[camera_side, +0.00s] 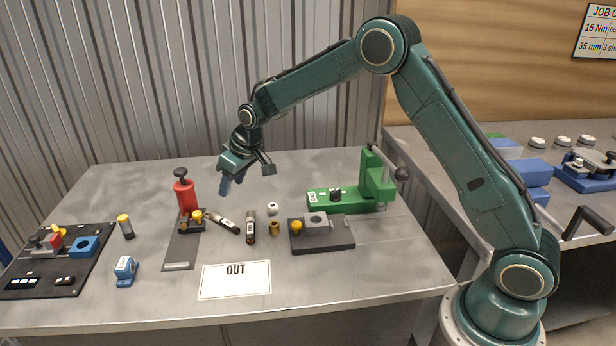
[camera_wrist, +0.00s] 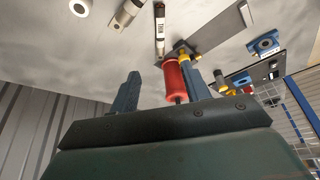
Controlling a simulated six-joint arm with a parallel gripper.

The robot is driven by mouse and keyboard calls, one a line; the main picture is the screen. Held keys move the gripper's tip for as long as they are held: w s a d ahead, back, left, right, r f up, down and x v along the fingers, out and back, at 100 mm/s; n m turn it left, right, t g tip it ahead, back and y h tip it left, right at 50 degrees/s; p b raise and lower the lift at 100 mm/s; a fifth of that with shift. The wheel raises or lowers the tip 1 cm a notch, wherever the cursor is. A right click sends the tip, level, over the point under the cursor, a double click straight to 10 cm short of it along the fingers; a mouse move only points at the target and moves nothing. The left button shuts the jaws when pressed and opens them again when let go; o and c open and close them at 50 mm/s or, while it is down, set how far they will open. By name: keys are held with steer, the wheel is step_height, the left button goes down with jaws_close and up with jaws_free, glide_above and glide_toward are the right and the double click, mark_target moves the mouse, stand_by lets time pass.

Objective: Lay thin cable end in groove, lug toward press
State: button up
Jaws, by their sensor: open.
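My gripper (camera_side: 232,182) hangs open and empty above the table, behind and right of the red press (camera_side: 183,196). In the wrist view its two blue fingers (camera_wrist: 160,82) stand apart, with the red press (camera_wrist: 176,82) showing between them. A slim cable end with a white label starting "THI" (camera_wrist: 160,32) lies on the table near the press. It seems to be the tilted labelled piece (camera_side: 228,223) in the side view. A darker cable end (camera_side: 250,230) lies to its right. The groove is not clear in either view.
A green press (camera_side: 350,196) and a black plate with a grey block (camera_side: 318,220) stand to the right. A white nut (camera_side: 272,208) and brass piece (camera_side: 274,228) lie between. An OUT card (camera_side: 235,283) is in front. A black tool board (camera_side: 60,260) is at left.

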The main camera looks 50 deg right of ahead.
steer(key=shift+f, duration=0.1)
glide_above(221, 219)
steer(key=s, duration=0.3)
steer(key=shift+w+d+f, duration=0.1)
steer(key=shift+d+f, duration=0.05)
steer(key=shift+f, duration=1.1)
steer(key=shift+w+d+f, duration=0.1)
steer(key=shift+f, duration=1.2)
steer(key=shift+w+d+f, duration=0.1)
steer(key=shift+d+f, duration=0.05)
steer(key=shift+f, duration=1.1)
steer(key=shift+x, duration=2.6)
steer(key=shift+s, duration=0.1)
jaws_close()
